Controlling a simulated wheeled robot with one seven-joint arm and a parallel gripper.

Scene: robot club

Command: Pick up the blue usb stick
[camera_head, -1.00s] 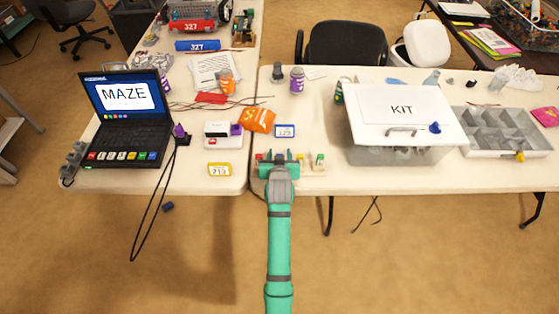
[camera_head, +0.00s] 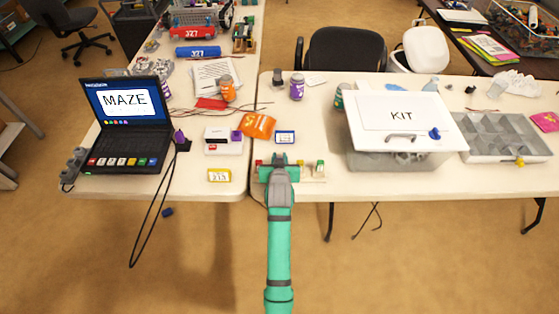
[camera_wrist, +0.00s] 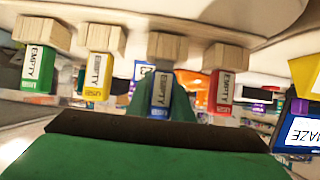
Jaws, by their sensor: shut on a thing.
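The blue USB stick (camera_wrist: 160,93) has a white label marked EMPTY and a wooden block at one end. In the wrist view it stands between the green fingers of my gripper (camera_wrist: 161,105), which are shut on it. In the head view my gripper (camera_head: 279,163) is at the front edge of the table and hides the blue stick. In the wrist view a yellow stick (camera_wrist: 97,77) and a green stick (camera_wrist: 40,70) are to its left, and a red stick (camera_wrist: 221,92) is to its right. Each has a similar wooden block.
In the head view a yellow box (camera_head: 219,175) and a white box (camera_head: 224,148) lie left of my gripper. An orange packet (camera_head: 259,126) and a small blue-edged label (camera_head: 285,137) lie behind it. The large KIT box (camera_head: 400,155) stands to the right.

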